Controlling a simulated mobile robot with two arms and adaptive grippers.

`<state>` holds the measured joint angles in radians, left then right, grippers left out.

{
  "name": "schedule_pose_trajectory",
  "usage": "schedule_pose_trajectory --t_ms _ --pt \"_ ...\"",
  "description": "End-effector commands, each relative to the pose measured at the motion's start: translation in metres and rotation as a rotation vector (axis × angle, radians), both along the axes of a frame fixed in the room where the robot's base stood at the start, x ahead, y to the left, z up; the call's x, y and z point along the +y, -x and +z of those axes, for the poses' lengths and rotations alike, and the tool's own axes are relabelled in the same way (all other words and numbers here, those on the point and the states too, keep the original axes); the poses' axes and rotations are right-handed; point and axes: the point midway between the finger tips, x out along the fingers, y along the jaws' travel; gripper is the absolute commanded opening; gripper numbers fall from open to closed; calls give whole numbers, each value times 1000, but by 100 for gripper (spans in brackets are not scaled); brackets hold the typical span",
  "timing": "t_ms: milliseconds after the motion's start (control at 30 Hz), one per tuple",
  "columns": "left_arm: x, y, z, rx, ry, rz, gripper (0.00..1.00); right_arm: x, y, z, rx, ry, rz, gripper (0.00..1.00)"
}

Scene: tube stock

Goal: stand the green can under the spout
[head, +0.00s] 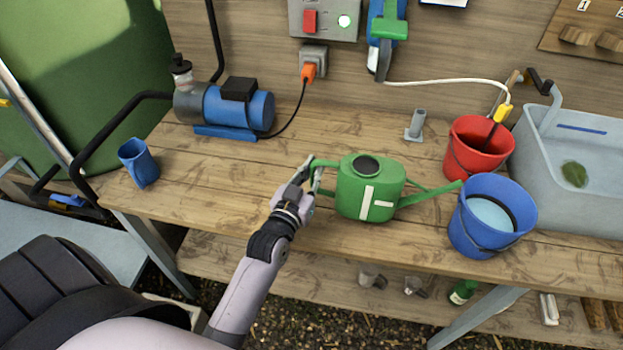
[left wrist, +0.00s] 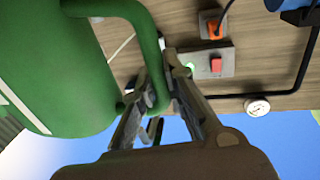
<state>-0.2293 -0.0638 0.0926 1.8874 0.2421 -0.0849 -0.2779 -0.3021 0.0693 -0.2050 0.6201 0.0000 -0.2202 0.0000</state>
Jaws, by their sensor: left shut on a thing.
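The green can (head: 368,190) is a watering can with white marks on its side and a dark round opening on top. It is over the front middle of the wooden bench, its long spout pointing right towards the blue bucket. My left gripper (head: 311,176) is shut on its handle at the can's left side. In the left wrist view, the fingers (left wrist: 156,110) close around the green handle, with the can's body (left wrist: 60,75) at left. I cannot tell whether its base touches the bench. A grey-blue curved spout (head: 551,108) rises at the trough's left end. My right gripper is not in view.
A blue bucket (head: 468,234) with water and a red bucket (head: 462,160) stand between the can and the grey trough (head: 523,135). A blue pump (head: 240,108) and blue cup (head: 140,165) are left. The bench (head: 300,135) is clear behind the can.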

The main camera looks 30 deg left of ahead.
Motion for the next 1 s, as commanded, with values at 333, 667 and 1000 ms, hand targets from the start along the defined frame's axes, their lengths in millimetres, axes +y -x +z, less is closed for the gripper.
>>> schedule_pose_trajectory --t_ms 333,667,1000 --pt "10 -35 -3 -5 1 0 0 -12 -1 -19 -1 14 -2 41" --pt "19 -66 -5 -5 3 0 0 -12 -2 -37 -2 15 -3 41" --pt "28 -97 -8 -3 1 1 0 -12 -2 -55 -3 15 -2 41"
